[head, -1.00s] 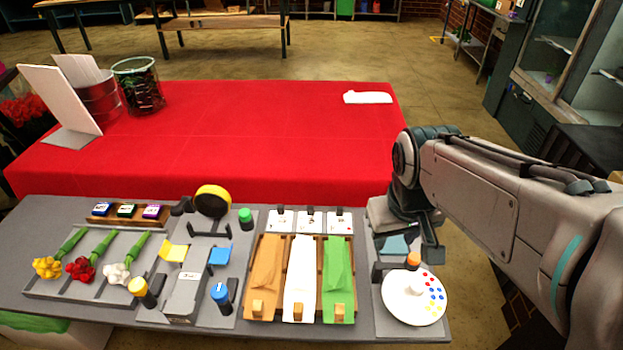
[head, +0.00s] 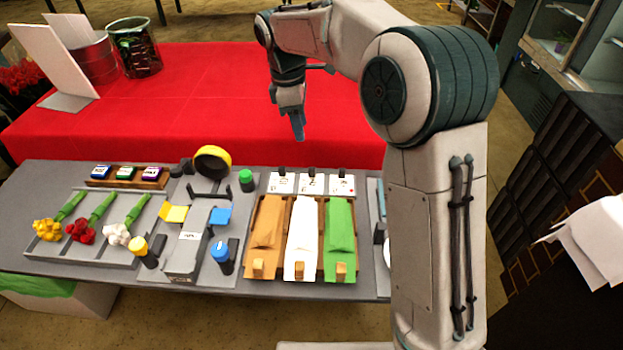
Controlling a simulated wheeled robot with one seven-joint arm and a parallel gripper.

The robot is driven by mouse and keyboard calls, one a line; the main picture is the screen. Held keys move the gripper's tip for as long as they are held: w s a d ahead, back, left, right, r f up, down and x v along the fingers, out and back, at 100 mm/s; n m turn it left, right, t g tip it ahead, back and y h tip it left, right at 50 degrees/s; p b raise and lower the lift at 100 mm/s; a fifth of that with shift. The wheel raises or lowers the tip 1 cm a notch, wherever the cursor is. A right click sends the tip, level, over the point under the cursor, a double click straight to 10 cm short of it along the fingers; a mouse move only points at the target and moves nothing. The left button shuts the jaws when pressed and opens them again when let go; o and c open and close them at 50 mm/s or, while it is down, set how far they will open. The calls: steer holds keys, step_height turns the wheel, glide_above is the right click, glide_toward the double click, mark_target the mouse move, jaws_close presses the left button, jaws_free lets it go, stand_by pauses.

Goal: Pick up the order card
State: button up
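I cannot tell for sure which item is the order card. Three small white cards stand in a row behind the wrapping-paper rolls: a left one (head: 281,183), a middle one (head: 311,184) and a right one with a red mark (head: 341,186). My gripper (head: 298,128) points down above the front part of the red-covered table (head: 190,105), behind and apart from these cards. Its fingers are seen edge-on, so the gap between them does not show. I see nothing hanging from it. My arm covers the right end of the grey workbench and part of the red table.
The grey workbench (head: 160,277) holds several flowers, three ink pads, a yellow tape ring (head: 212,161) and orange, white and green paper rolls. A white board (head: 53,62), a metal bucket (head: 95,64) and a glass vase (head: 135,48) stand at the red table's left. Its middle is clear.

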glide_above(312, 168)
steer(key=a, duration=0.1)
steer(key=f, duration=0.7)
steer(key=shift+w+a+f, duration=0.1)
steer(key=shift+a+f, duration=0.1)
steer(key=shift+f, duration=0.2)
steer(key=shift+s+d+f, duration=0.1)
steer(key=shift+d+f, duration=0.1)
steer(key=shift+f, duration=0.65)
steer(key=shift+s+d+f, duration=0.1)
steer(key=shift+d+f, duration=0.1)
steer(key=shift+f, duration=0.65)
steer(key=shift+d+f, duration=0.2)
steer(key=shift+f, duration=0.65)
jaws_close()
